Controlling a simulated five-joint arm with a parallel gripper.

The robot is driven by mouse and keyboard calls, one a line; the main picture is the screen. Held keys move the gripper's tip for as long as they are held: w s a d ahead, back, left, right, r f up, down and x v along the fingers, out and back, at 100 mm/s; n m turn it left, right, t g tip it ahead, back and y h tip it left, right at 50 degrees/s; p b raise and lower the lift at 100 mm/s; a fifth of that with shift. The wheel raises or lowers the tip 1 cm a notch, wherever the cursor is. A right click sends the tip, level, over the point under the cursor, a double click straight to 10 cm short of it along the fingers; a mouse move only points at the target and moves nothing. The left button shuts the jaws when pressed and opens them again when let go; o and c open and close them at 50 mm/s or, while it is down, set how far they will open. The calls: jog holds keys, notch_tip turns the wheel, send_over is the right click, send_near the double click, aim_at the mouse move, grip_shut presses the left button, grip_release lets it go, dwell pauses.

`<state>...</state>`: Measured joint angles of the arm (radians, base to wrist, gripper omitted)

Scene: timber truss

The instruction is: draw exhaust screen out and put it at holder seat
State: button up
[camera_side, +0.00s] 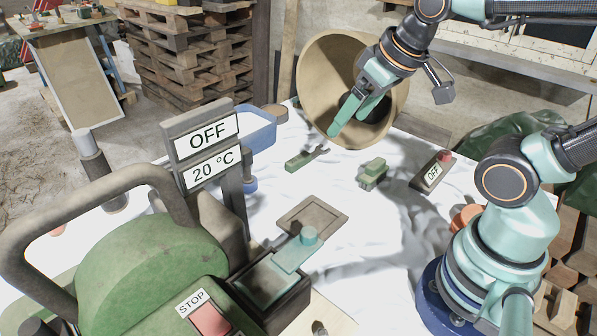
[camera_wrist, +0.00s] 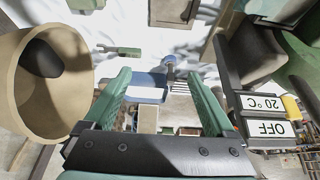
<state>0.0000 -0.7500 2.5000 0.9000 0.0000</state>
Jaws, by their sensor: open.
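The exhaust screen looks to be the teal plate (camera_side: 297,254) with a round knob, partly inside an open dark box on the green machine. Its lower end is hidden in the box. The holder seat looks to be the flat grey-brown square frame (camera_side: 335,215) lying on the white sheet just beyond the plate; it also shows at the top of the wrist view (camera_wrist: 173,12). My gripper (camera_side: 350,118) is open and empty, high up in front of the tan bucket, well away from plate and frame. Its two green fingers stand apart in the wrist view (camera_wrist: 158,75).
A signpost (camera_side: 205,150) reading OFF and 20 °C stands left of the plate, beside the green machine (camera_side: 150,265) with its STOP button. The tan bucket (camera_side: 312,85), a green tool (camera_side: 305,158), a small green block (camera_side: 372,172) and an OFF switch box (camera_side: 433,170) surround open sheet.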

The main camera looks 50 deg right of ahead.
jog(key=n+g, duration=0.6)
jog(key=n, duration=1.2)
send_over(309, 231)
jog(key=f, duration=0.9)
jog(key=shift+a, duration=0.25)
jog(key=shift+d+f, duration=0.15)
jog(key=shift+f, duration=1.2)
jog(key=shift+d+f, duration=0.1)
jog(key=shift+f, duration=1.2)
grip_shut()
notch_tip(309, 231, up, 10)
jog(key=shift+r, duration=0.1)
